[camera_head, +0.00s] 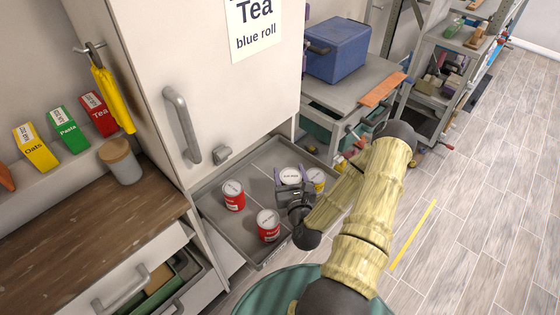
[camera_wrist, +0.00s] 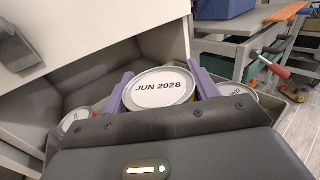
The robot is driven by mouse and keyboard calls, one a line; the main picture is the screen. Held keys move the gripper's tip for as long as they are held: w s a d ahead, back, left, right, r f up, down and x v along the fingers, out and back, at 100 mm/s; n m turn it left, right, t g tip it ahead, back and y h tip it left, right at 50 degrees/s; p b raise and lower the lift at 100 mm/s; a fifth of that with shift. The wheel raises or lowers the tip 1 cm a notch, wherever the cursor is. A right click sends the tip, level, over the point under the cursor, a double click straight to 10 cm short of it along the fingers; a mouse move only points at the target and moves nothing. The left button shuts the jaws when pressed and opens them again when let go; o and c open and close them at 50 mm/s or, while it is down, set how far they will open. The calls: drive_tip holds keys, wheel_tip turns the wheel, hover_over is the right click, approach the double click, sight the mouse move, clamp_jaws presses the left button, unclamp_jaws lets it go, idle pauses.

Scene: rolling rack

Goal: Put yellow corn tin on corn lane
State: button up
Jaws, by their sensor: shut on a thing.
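My gripper (camera_head: 291,200) is over the right part of a pulled-out grey tray (camera_head: 262,173). Its purple fingers (camera_wrist: 162,92) are shut around a tin with a white lid (camera_wrist: 158,90) marked JUN 2028. A thin strip of yellow shows under its rim, so it looks like the yellow corn tin; its lid also shows in the head view (camera_head: 290,175). Whether its base touches the tray is hidden. Another yellow tin (camera_head: 318,181) stands just right of it, partly behind the gripper. Two red tins (camera_head: 233,196) (camera_head: 268,225) stand further left and in front.
Thin dividing lines split the tray into lanes. The tall white cabinet door (camera_head: 220,90) stands close behind the tray. A wooden counter (camera_head: 90,215) with a canister (camera_head: 121,160) is at left. A grey cart with a blue bin (camera_head: 338,50) stands behind at right.

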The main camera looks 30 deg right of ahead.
drive_tip(key=shift+f+b+x, duration=0.2)
drive_tip(key=shift+b+x, duration=0.8)
drive_tip(key=shift+x, duration=0.2)
drive_tip(key=f+b+x, duration=0.3)
drive_tip(key=b+x, duration=0.3)
drive_tip(key=x, duration=0.9)
drive_tip(key=shift+f, duration=0.25)
drive_tip(key=shift+f, duration=1.6)
